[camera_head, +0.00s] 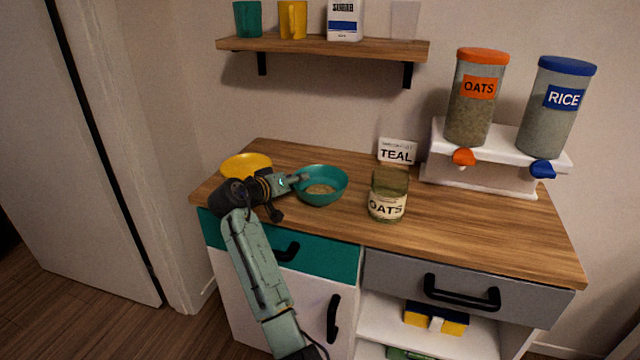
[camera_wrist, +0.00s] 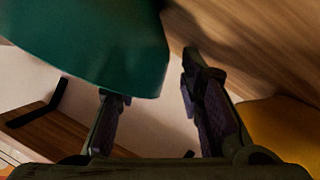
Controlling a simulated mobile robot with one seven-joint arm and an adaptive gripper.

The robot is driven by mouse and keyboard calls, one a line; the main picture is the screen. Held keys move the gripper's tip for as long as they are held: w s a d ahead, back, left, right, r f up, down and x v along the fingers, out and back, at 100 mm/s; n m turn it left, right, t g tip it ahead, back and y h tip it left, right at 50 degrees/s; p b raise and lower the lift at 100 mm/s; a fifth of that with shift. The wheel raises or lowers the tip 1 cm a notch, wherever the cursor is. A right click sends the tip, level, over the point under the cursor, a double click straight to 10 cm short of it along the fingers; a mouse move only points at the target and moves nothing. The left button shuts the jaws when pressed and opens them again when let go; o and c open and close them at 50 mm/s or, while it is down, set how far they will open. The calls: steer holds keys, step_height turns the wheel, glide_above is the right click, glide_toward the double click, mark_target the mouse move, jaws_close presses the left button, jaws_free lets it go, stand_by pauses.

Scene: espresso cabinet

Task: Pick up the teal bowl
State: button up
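The teal bowl (camera_head: 322,193) stands upright on the wooden counter with pale grain-like contents in it. My gripper (camera_head: 297,180) is at its left rim, with a fingertip reaching over that rim. In the wrist view the teal bowl (camera_wrist: 90,45) fills the upper left, very close. There my gripper (camera_wrist: 152,85) has its fingers spread. The bowl hides the tip of one finger, and the other finger stands just beside the bowl wall. I cannot tell whether either finger touches it. A card reading TEAL (camera_head: 397,152) stands behind.
A yellow bowl (camera_head: 246,163) sits just left of my gripper, also in the wrist view (camera_wrist: 285,130). An OATS jar (camera_head: 387,207) stands right of the teal bowl. Oats (camera_head: 470,110) and rice (camera_head: 553,115) dispensers are at right. A shelf (camera_head: 320,47) with cups hangs above.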

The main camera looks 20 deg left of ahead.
steer(key=shift+w+f, duration=0.25)
steer(key=shift+w, duration=0.25)
jaws_close()
stand_by(0.8)
